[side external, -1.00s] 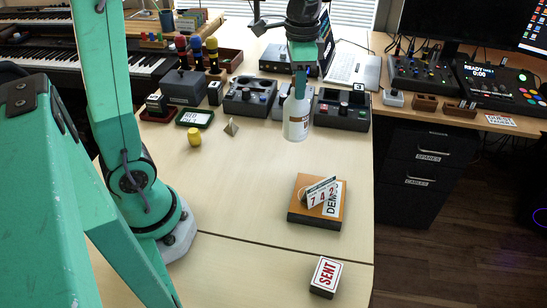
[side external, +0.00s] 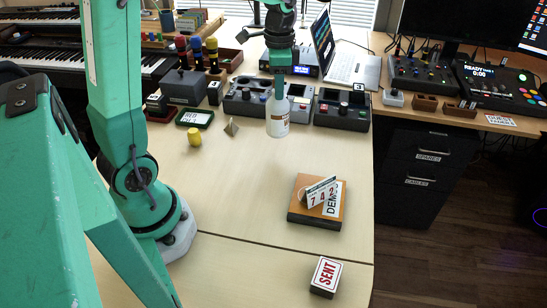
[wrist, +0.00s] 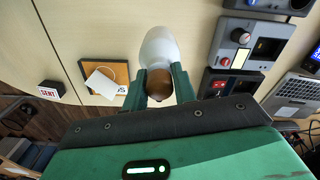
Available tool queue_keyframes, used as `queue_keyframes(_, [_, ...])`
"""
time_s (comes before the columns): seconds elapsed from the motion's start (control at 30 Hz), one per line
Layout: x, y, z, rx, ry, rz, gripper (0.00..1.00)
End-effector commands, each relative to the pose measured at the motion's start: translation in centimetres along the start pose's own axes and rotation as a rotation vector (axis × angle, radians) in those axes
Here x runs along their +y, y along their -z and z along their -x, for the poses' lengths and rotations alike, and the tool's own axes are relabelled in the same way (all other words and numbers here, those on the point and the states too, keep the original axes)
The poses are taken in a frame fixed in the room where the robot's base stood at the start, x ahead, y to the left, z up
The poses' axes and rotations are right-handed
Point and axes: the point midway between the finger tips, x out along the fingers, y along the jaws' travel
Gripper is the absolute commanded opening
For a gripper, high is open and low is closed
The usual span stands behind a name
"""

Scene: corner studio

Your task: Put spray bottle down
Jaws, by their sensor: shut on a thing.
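My gripper is shut on the top of the bottle. In the wrist view the white bottle body (wrist: 159,46) and its brown top show between the two green fingers of my gripper (wrist: 160,84). The bottle is close to the table (side external: 240,190), in front of the row of devices. I cannot tell whether its base touches the table.
Grey control boxes (side external: 342,115) stand right behind the bottle. A yellow knob-like piece (side external: 194,137) and a small pyramid (side external: 231,128) lie to its left. A wooden demo board (side external: 302,218) and a SENT block (side external: 325,277) are nearer the front. The table between is clear.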

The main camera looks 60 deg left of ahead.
Motion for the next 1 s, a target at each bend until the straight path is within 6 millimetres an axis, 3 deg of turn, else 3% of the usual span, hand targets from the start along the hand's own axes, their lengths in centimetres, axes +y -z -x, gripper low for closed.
queue_keyframes(0.1, [-1.9,-0.6,-1.1,0.0,0.0,0.004,0.0])
queue_keyframes(0.33, [-4.1,-1.3,-2.5,0.001,0.001,0.001,0.0])
queue_keyframes(0.67, [-4.4,-1.4,-2.9,0.001,0.001,-0.001,0.0])
queue_keyframes(1.0, [-4.3,-1.4,-6.3,0.0,0.0,0.0,0.0])
